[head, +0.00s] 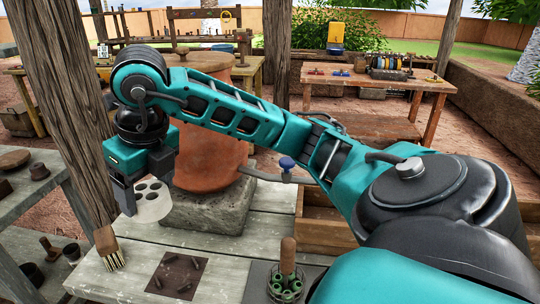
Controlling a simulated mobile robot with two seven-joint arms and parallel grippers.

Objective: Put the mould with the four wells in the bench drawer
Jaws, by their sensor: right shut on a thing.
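The mould with the four wells (150,209) is a pale, rounded plate with dark round wells, at the left of the head view. My right gripper (124,197), at the end of the teal arm reaching across from the right, is shut on its left edge. The mould is tilted towards me and appears held above the bench top. The bench drawer (318,236) seems to be the brown wooden box standing open at the bench's right side; my right arm hides much of it. My left gripper is out of view.
A large clay vessel (212,150) on a stone block (208,207) stands just behind the mould. A brush (108,248), a dark square plate with small pegs (176,274) and a glass holder with green items (286,285) are in front. A wooden post (62,100) stands left.

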